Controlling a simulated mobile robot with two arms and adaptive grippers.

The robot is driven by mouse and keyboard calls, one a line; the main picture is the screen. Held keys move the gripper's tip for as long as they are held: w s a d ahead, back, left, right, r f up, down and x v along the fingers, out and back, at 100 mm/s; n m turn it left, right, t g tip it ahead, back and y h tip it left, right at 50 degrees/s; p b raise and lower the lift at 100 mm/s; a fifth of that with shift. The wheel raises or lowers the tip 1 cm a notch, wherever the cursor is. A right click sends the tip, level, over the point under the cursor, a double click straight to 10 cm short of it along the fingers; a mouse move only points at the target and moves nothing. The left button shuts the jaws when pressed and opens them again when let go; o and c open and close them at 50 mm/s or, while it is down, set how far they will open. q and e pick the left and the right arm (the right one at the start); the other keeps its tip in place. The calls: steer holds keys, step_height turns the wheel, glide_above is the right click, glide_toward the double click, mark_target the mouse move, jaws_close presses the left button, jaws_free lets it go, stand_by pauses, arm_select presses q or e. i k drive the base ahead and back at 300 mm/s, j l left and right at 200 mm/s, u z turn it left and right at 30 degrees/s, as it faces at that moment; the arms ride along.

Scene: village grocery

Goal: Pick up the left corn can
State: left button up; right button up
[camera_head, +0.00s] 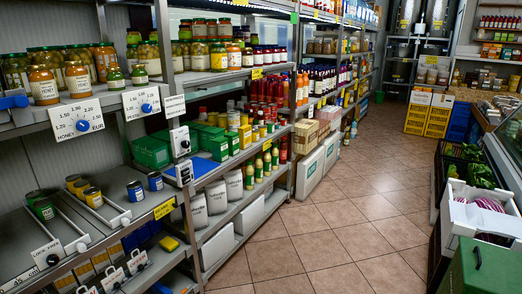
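Several small cans stand in sloped grey trays on the lower shelf at the left. At the left are green cans (43,209). In the middle are yellow cans, one in front (93,197) and others close behind it (80,188). At the right are a dark blue can (135,191) and another blue can (155,181). The can labels are too small to read, so I cannot tell for certain which is corn; the yellow ones look most like it. Neither of my grippers is in view, and nothing touches the cans.
A shelf of jars (78,80) overhangs the cans. The tiled aisle floor (330,235) is clear. A white box (480,212) and green bin (482,268) stand at the right.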

mark_target(256, 133)
steer(key=i+l+z, duration=0.1)
steer(key=i, duration=0.85)
steer(key=i+l+z, duration=0.15)
steer(key=i, duration=0.85)
